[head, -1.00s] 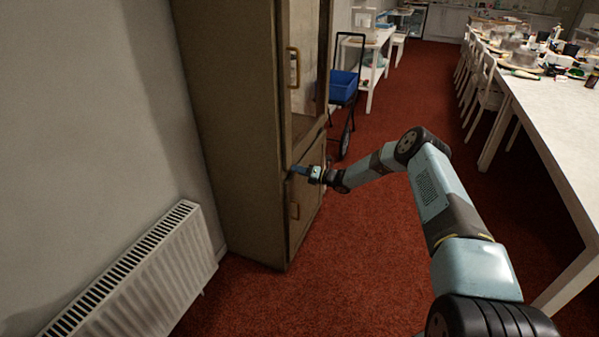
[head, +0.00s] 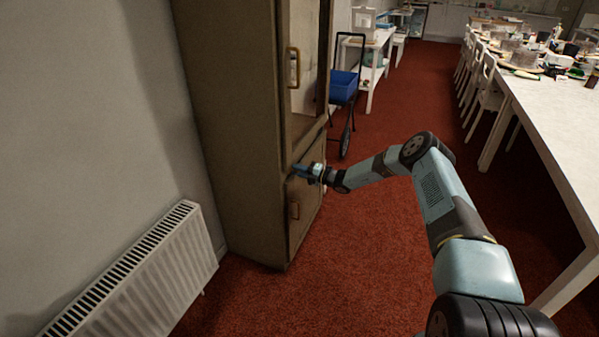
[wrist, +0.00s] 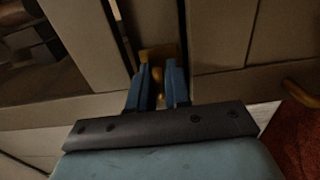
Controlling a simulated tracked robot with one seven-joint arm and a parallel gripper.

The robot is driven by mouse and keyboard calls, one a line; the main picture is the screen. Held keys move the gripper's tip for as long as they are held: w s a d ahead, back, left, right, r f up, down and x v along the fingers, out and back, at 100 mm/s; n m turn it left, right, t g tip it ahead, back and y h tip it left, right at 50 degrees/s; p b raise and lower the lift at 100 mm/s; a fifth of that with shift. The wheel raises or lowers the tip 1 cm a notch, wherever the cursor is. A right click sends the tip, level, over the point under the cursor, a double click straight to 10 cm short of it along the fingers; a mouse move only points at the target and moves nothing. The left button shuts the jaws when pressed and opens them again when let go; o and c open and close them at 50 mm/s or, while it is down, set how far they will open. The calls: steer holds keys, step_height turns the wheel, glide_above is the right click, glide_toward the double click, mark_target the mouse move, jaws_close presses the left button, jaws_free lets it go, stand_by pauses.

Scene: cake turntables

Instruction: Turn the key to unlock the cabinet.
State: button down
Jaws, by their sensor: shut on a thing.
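The tall brown cabinet (head: 232,120) stands against the wall at the left in the head view. It has a glazed upper door with a handle (head: 293,67) and a lower door with a handle (head: 294,211). My gripper (head: 299,171) is at the cabinet front, between the two handles. In the wrist view my gripper (wrist: 159,90) has its blue fingers close together around a small brass key (wrist: 160,76). The key is in front of a brass plate (wrist: 158,54) on the cabinet. The fingers hide much of the key.
A white radiator (head: 140,270) is on the wall at the lower left. A long white table (head: 550,120) with chairs runs along the right. Red carpet between them is clear.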

steer(key=shift+f, duration=0.1)
stand_by(0.4)
steer(key=c, duration=1.4)
jaws_free()
steer(key=shift+o, duration=1.2)
steer(key=shift+d, duration=0.15)
steer(key=v, duration=1.3)
steer(key=shift+d, duration=0.3)
